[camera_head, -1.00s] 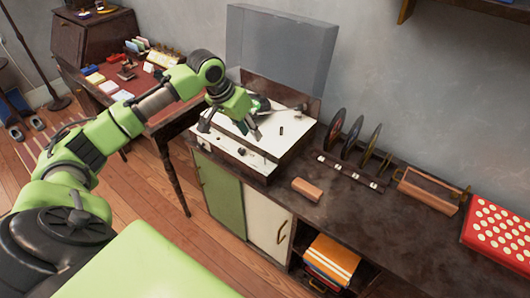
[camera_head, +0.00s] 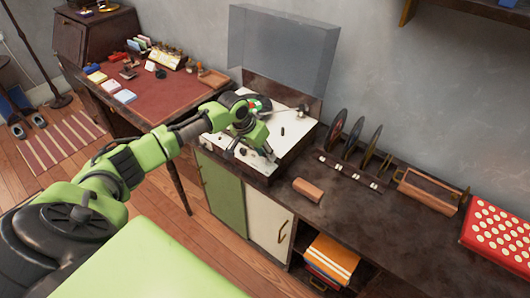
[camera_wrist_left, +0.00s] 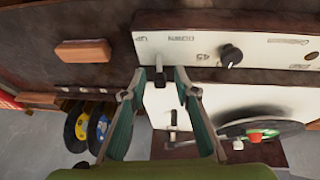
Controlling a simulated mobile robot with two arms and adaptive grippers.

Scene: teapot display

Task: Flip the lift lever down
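The white turntable (camera_head: 297,130) stands on the cabinet top with its clear lid raised. In the left wrist view its front panel (camera_wrist_left: 185,50) carries small printed labels and a round black knob (camera_wrist_left: 231,55). A small dark lever-like piece (camera_wrist_left: 160,78), seemingly the lift lever, shows at the panel's edge between my left fingertips. Contact cannot be told. My left gripper (camera_head: 251,154) is at the turntable's front, fingers apart, holding nothing; it also shows in the left wrist view (camera_wrist_left: 161,72). A black post (camera_wrist_left: 172,123) stands on the deck. My right gripper is out of view.
The record (camera_head: 262,103) and tonearm lie behind my left gripper. A brown block (camera_head: 308,190) sits right of the turntable. Beyond it are upright records in a rack (camera_head: 350,174), a wooden holder (camera_head: 428,190) and a red dotted case (camera_head: 500,232).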

